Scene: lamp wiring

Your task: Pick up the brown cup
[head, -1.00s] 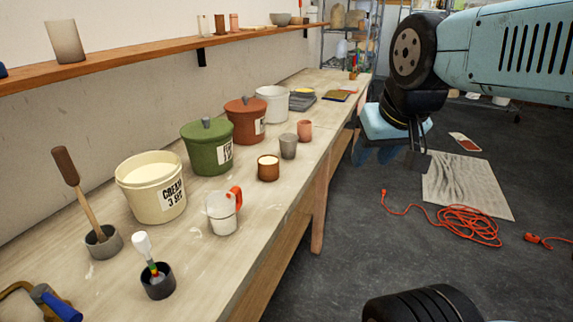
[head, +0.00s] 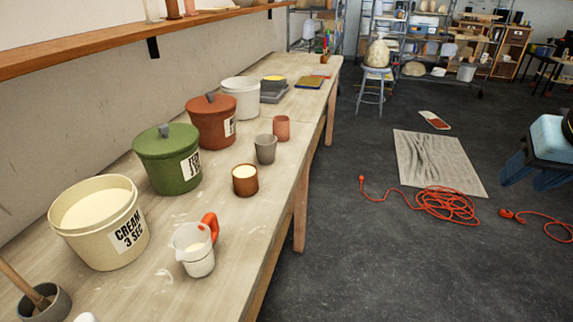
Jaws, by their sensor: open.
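The brown cup (head: 245,186) stands upright on the workbench, with pale cream contents near its rim. It is in front of the grey cup (head: 265,150) and behind the clear measuring jug (head: 194,250) with an orange handle. My gripper (head: 530,178) is at the right edge of the head view, partly cut off. Its dark blue fingers are apart and empty, over the floor, far to the right of the bench and the cup.
A cream bucket (head: 98,225), green lidded pot (head: 167,162) and red-brown lidded pot (head: 212,124) line the bench's wall side. A pinkish cup (head: 281,128) stands beyond the grey cup. An orange cable (head: 445,203) lies on the floor.

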